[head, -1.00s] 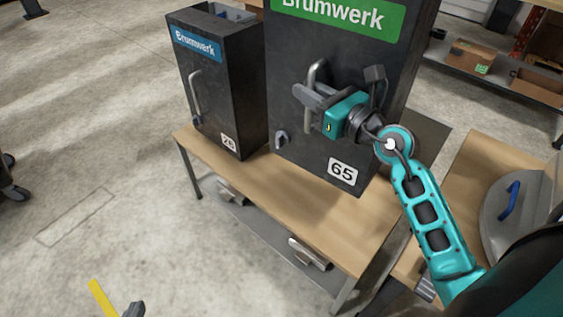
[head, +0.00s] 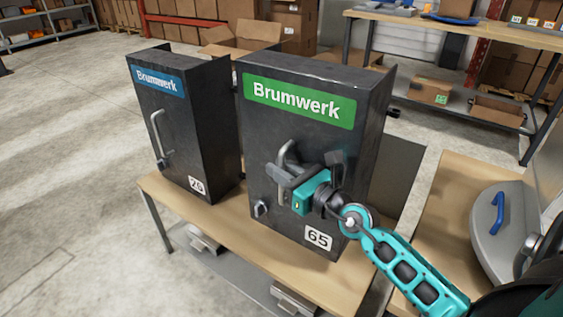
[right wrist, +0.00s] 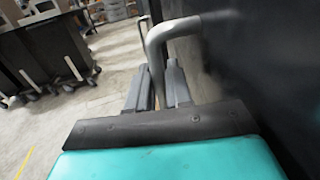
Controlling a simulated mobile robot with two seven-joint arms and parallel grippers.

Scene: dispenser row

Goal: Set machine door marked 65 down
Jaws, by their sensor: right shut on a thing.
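The machine marked 65 (head: 262,180) is a tall dark cabinet with a green Brumwerk sign, standing upright on a wooden bench. Its door carries a grey bar handle (head: 283,158) and a small knob (head: 261,209) low on the left. My right gripper (head: 284,180) is at the handle and shut on it. In the right wrist view the handle (right wrist: 158,50) rises between the two fingers (right wrist: 158,90), beside the dark door face. The door looks closed. My left gripper does not show.
Another table with a round grey lid and blue handle (head: 497,212) is at the right. Open floor (head: 70,150) lies left.

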